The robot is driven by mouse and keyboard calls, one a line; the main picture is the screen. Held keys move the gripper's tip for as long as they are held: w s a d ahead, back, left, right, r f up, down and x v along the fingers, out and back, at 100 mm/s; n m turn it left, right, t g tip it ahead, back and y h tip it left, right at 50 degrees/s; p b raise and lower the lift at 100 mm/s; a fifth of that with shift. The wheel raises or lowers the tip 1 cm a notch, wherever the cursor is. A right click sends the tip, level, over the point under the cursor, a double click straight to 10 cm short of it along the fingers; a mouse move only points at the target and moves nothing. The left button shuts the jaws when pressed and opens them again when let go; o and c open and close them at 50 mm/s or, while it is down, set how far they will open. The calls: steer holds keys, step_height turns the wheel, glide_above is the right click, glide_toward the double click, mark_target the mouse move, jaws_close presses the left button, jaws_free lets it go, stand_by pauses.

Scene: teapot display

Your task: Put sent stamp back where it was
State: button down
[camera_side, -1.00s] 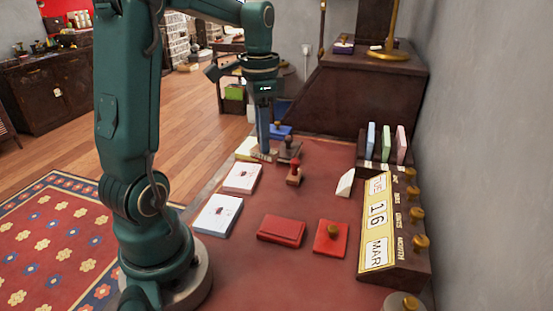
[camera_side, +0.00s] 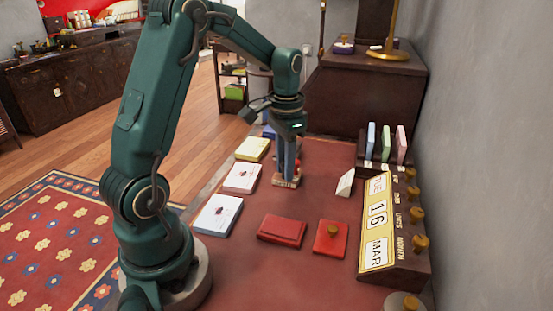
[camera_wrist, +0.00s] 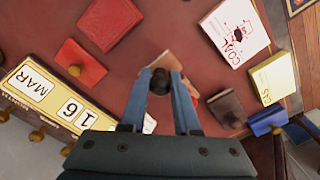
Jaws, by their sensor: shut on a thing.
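My gripper (camera_side: 289,165) is shut on the handle of a stamp (camera_side: 286,182) with a brown base and a pale label strip. The stamp is upright, at or just above the red desk top. In the wrist view my gripper (camera_wrist: 160,90) has its blue-grey fingers on either side of the stamp's dark round knob (camera_wrist: 160,82); its brown base shows partly beneath. A dark brown block (camera_wrist: 226,108) lies right of the fingers in the wrist view.
Yellow (camera_side: 252,148), pink (camera_side: 241,177) and white-blue (camera_side: 217,216) stacks line the left edge. A calendar block (camera_side: 395,230) and a white wedge (camera_side: 345,184) stand right. A blue thing (camera_wrist: 267,120) is beyond.

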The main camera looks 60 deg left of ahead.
steer(key=shift+w+d+f, duration=0.3)
steer(key=shift+w+f, duration=0.05)
steer(key=shift+f, duration=1.9)
steer(key=shift+f, duration=0.1)
steer(key=c, duration=0.6)
jaws_free()
steer(key=shift+c, duration=0.2)
